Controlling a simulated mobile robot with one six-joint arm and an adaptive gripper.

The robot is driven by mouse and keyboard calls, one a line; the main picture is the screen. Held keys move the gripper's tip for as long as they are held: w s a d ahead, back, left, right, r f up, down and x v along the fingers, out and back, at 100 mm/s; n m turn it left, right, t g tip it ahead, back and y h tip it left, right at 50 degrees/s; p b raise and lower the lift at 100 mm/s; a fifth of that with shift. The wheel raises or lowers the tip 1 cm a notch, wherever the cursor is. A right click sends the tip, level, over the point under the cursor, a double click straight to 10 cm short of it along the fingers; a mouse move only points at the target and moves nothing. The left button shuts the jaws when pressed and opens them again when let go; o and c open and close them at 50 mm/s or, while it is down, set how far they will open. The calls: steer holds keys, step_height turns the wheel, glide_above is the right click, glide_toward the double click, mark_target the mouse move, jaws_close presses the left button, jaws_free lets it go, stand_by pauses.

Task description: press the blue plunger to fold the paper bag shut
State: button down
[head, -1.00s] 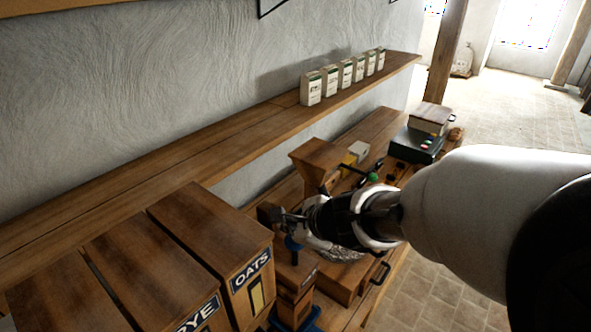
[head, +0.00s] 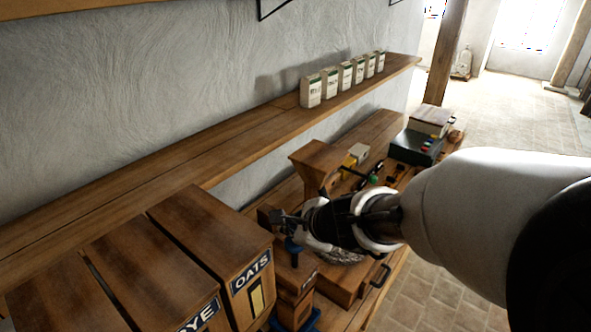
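The blue plunger (head: 293,246) stands on a wooden box-shaped press (head: 296,272) at the lower middle of the head view. Its upper part is partly hidden by my gripper (head: 284,222). My gripper is directly above the plunger, and its fingertips seem to be at or very near the plunger's top. I cannot tell whether they touch it, or whether the fingers are open or shut. No paper bag can be made out; the press and my arm hide much of that area. A blue base part (head: 310,322) shows at the bottom edge.
Wooden bins marked OATS (head: 252,272) and RYE (head: 199,316) stand left of the press. A wooden hopper (head: 318,158) is behind my gripper. Several small packets (head: 330,84) line the wall shelf (head: 240,130).

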mark_target(297, 247)
steer(key=shift+f+b, duration=0.45)
steer(key=shift+b, duration=0.1)
steer(key=shift+f+b, duration=0.4)
stand_by(0.7)
steer(key=shift+s+d+f+b, duration=0.1)
steer(key=shift+d+f+b, duration=0.1)
steer(key=shift+f+b, duration=0.8)
steer(key=shift+s+d+f+b, duration=0.1)
steer(key=shift+d+f+b, duration=0.05)
steer(key=shift+f+b, duration=0.8)
stand_by(1.0)
steer(key=shift+r, duration=0.15)
